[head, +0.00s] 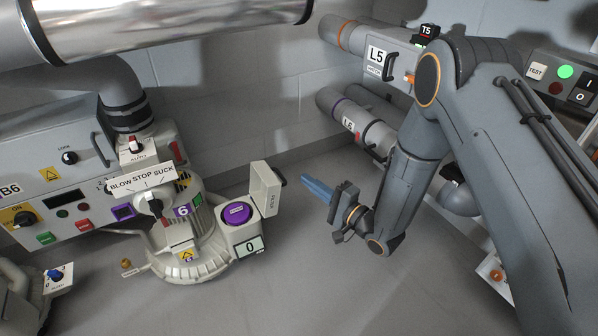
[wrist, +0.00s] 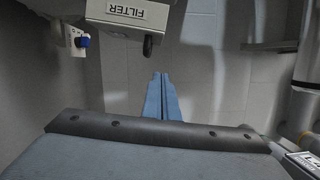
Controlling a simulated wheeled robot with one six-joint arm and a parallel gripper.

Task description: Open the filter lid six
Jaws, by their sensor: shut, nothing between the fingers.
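Blower six (head: 180,225) stands at the left of the head view with a purple number 6 on it. Its filter lid (head: 265,188) stands upright, swung open beside the exposed round purple filter (head: 238,213). The lid's dark handle (head: 280,181) sticks out to the right. My gripper (head: 305,180) is just right of the handle, its blue fingers together and empty, apart from the lid. In the wrist view the lid (wrist: 125,14) with an upside-down FILTER label is at the top, its dark handle (wrist: 148,46) above and left of my fingertips (wrist: 160,77).
A control box (head: 55,205) marked B6 is at the left, with a BLOW STOP SUCK sign (head: 142,179) near it. Pipes marked L5 (head: 377,55) and L6 (head: 350,122) run along the back right. The floor (head: 310,265) between blower and my arm is clear.

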